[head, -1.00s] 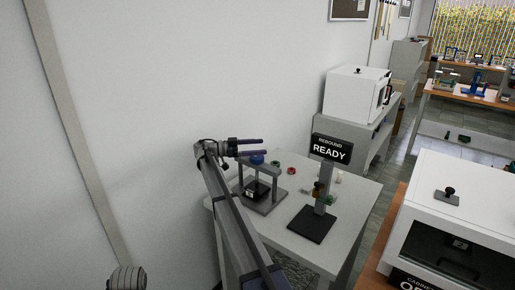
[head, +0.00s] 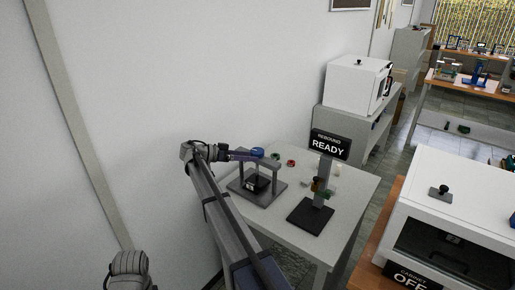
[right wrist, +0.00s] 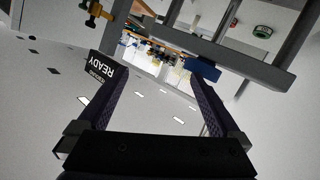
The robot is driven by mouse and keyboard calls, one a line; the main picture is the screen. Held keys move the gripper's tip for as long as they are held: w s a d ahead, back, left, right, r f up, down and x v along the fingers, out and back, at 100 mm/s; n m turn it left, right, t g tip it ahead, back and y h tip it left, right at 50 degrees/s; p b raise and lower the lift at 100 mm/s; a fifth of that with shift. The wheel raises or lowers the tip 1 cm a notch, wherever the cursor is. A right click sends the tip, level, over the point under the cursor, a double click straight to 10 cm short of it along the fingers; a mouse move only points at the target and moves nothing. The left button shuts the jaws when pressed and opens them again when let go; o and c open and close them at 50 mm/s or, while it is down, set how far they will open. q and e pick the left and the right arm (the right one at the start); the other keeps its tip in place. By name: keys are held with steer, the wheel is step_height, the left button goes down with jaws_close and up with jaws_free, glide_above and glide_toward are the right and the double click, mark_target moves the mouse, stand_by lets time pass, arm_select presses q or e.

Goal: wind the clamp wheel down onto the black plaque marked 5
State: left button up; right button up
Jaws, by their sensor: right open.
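The clamp is a grey frame (head: 279,184) on a flat base, standing on the pale table. Its blue wheel (head: 257,152) sits on top of the crossbar. The black plaque (head: 256,185) lies inside the frame below; its mark is too small to read. My right gripper (head: 246,155) is open, sideways at wheel height, just left of the wheel. In the right wrist view the gripper (right wrist: 156,80) has its fingers apart, with the blue wheel (right wrist: 205,70) by the right fingertip, not centred between them. Contact cannot be told.
A second stand with a black base (head: 310,216) is to the right, by a READY sign (head: 329,145). Red (head: 291,163) and green (head: 275,156) rings lie behind the clamp. The wall (head: 100,80) is close on the left. A white cabinet (head: 460,200) stands at right.

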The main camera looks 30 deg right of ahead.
mark_target(258, 150)
steer(key=s+f+n+t+b, duration=0.3)
steer(key=s+f+t, duration=0.1)
steer(key=t, duration=0.1)
steer(key=w+d+n+t+b, duration=0.1)
steer(key=t, duration=0.1)
steer(key=w+d+t+b, duration=0.1)
steer(key=t+b, duration=0.1)
steer(key=t, duration=0.1)
steer(key=w+d+n+t+b, duration=0.1)
steer(key=t, duration=0.1)
steer(key=shift+w+n, duration=0.1)
steer(key=shift+n, duration=0.2)
steer(key=t, duration=0.1)
steer(key=n+t+y+b, duration=0.1)
steer(key=t, duration=0.1)
steer(key=n+t+b, duration=0.1)
steer(key=shift+w+a+r+y, duration=0.25)
steer(key=shift+w+a+y, duration=0.05)
steer(key=shift+w+a, duration=0.05)
steer(key=shift+w, duration=0.1)
steer(key=x, duration=0.7)
steer(key=shift+w+d, duration=0.25)
steer(key=shift+d, duration=0.05)
